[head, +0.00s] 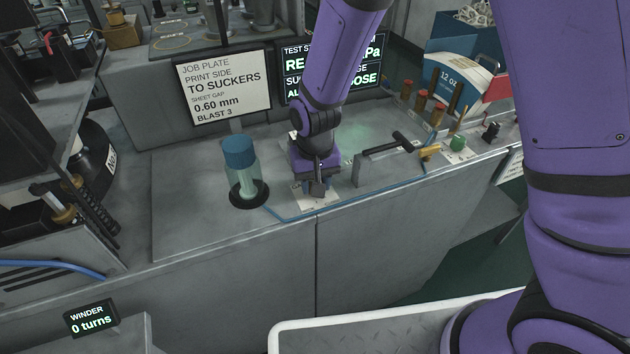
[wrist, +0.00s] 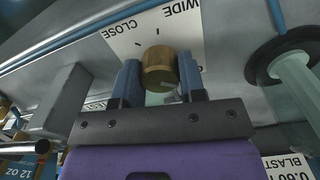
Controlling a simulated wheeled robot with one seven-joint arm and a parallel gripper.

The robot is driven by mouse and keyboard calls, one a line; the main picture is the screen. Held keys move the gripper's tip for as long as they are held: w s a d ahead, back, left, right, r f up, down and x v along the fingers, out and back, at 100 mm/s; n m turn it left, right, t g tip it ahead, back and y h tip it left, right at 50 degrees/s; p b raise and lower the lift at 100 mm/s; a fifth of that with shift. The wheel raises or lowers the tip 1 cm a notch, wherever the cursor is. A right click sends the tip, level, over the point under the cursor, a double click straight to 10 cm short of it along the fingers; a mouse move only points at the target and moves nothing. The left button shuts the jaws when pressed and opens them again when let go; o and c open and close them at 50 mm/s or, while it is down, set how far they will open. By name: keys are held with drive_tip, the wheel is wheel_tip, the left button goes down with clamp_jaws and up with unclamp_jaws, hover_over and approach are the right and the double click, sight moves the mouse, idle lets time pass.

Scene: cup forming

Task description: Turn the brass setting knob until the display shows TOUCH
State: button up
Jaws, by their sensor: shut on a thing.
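The brass knob (wrist: 158,70) sits on a white dial plate (wrist: 124,40) with the words CLOSE and WIDE, upside down in the wrist view. My gripper (wrist: 159,82) is shut on the knob, with one blue finger on each side. In the head view my gripper (head: 317,187) points down at the bench and hides the knob; part of the plate (head: 318,203) shows below it. The dark display (head: 374,75) stands behind my arm, which covers its middle. Its visible text includes "TEST S", "RE", "Pa", "SU" and "OOSE"; the full reading is hidden.
A black-handled lever (head: 388,146) and a row of small parts (head: 422,100) are to the right. A job plate sign (head: 223,86) stands behind. A blue hose (head: 365,190) runs along the bench's front.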

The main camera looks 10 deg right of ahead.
idle(0.3)
drive_tip(key=o, duration=0.9)
drive_tip(key=shift+r, duration=0.1)
wheel_tip(320, 180, up, 10)
drive_tip(key=shift+f, duration=0.1)
drive_tip(key=shift+r, duration=0.4)
